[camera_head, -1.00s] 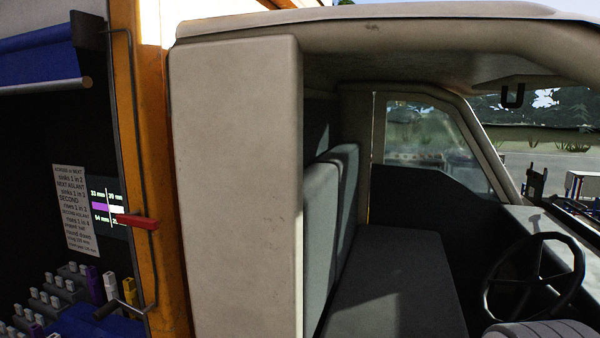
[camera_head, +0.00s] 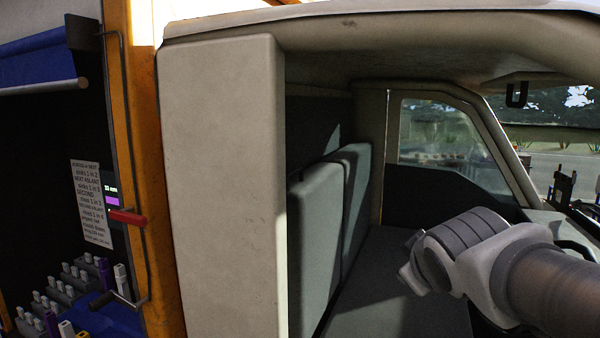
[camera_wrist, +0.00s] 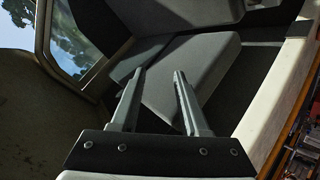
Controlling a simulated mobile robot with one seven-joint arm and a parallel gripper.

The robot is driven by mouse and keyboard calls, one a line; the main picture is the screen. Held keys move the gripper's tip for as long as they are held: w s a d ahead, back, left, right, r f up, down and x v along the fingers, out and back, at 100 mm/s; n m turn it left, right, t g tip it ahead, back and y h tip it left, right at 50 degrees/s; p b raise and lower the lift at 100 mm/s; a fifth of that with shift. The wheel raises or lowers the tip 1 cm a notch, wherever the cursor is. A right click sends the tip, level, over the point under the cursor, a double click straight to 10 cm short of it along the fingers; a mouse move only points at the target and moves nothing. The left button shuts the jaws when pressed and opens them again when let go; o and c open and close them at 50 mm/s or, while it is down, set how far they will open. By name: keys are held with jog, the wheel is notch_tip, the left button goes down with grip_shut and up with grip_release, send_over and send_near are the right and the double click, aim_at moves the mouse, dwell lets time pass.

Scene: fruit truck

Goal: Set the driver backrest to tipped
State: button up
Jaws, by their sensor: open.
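Two grey backrests stand close to upright at the rear of the cab bench. The nearer one, on the steering-wheel side, is the driver backrest (camera_head: 315,235); the other backrest (camera_head: 356,200) is beyond it. My gripper (camera_head: 408,275) is above the grey seat (camera_head: 385,285), to the right of the driver backrest and apart from it. In the wrist view my gripper (camera_wrist: 157,75) has its two fingers spread with nothing between them. Grey cushions (camera_wrist: 200,65) show behind the fingers; I cannot tell which is the driver backrest there.
A cream body panel (camera_head: 220,190) stands left of the opening, with the roof (camera_head: 430,40) above. A red handle (camera_head: 127,217) and a shelf compartment with several small blocks are at far left. The far window (camera_head: 450,150) is behind the seat. My arm hides most of the steering wheel.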

jog(key=w+a+r+n+t+y, duration=0.1)
jog(key=w+a+r+n+t, duration=0.1)
jog(key=w+r+n, duration=0.3)
jog(key=w+a+r+n+t+y, duration=0.1)
jog(key=w+r+n+t, duration=0.1)
jog(key=w, duration=0.4)
jog(key=n+y, duration=0.6)
jog(key=n, duration=0.5)
send_near(296, 171)
jog(key=p+x, duration=0.4)
jog(key=x, duration=0.4)
jog(key=shift+w+a, duration=0.1)
jog(key=shift+f, duration=0.1)
jog(key=shift+c, duration=0.2)
grip_shut()
